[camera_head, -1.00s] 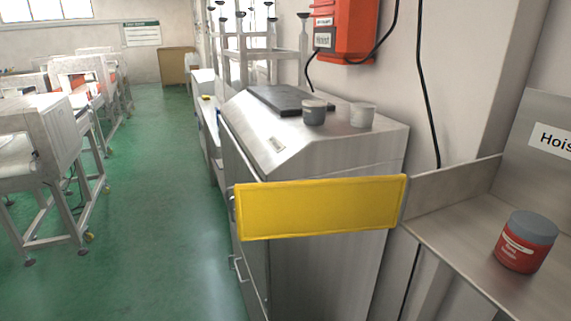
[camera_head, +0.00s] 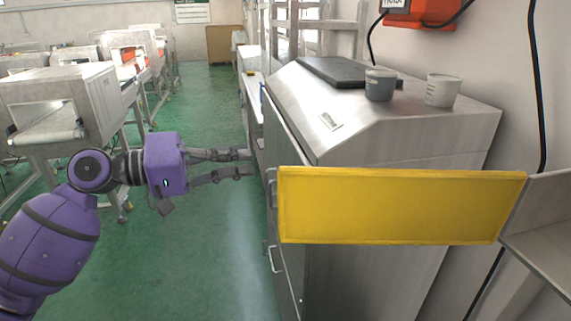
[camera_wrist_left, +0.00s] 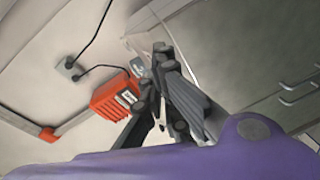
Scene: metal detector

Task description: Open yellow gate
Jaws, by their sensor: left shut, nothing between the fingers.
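The yellow gate (camera_head: 400,206) is a flat rectangular panel. It spans from the steel cabinet's left front edge to the steel shelf at the right. My left gripper (camera_head: 251,163) reaches in from the left, with its fingertips just left of the gate's left edge, close to a small metal piece there. They look a short way apart from the gate; exact contact cannot be told. The gripper is shut and empty. It also shows in the left wrist view (camera_wrist_left: 162,60), where I cannot make out the gate. My right gripper is not in view.
A steel shelf (camera_head: 545,205) is at the right. White machines (camera_head: 65,100) stand at the left. Green floor (camera_head: 200,250) is clear between.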

